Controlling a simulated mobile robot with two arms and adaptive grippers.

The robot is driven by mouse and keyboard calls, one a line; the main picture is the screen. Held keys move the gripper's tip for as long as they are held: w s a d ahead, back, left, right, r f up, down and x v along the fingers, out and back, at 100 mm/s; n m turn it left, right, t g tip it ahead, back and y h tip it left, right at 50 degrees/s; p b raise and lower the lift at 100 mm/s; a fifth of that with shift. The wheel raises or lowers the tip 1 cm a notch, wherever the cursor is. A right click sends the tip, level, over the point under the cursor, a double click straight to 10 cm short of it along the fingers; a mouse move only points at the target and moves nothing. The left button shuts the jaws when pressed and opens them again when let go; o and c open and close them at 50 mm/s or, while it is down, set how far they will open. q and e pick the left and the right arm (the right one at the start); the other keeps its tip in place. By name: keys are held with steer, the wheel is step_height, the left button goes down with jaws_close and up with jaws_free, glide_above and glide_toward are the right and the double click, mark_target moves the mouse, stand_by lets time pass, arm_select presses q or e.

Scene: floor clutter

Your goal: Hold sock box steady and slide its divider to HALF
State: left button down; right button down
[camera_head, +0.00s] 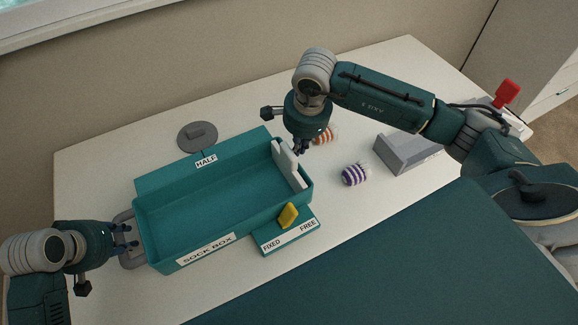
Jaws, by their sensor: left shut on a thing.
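The teal sock box (190,251) sits on the white table with its long front wall labelled SOCK BOX. A white divider (290,166) stands at the box's right end, away from the HALF label (206,161) on the back edge. My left gripper (133,236) is shut on the grey handle (130,258) at the box's left end. My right gripper (300,149) points down just above and behind the divider's far end; its finger opening and any contact are unclear. A yellow lever (288,214) stands by the FIXED and FREE labels; its setting is unclear.
A purple-striped rolled sock (355,174) and an orange-striped one (326,135) lie right of the box. A grey block-like holder (407,153) stands further right. A grey round piece (198,136) lies behind the box. The box interior looks empty.

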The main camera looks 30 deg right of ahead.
steer(key=shift+s+a, duration=0.1)
steer(key=shift+a, duration=2.45)
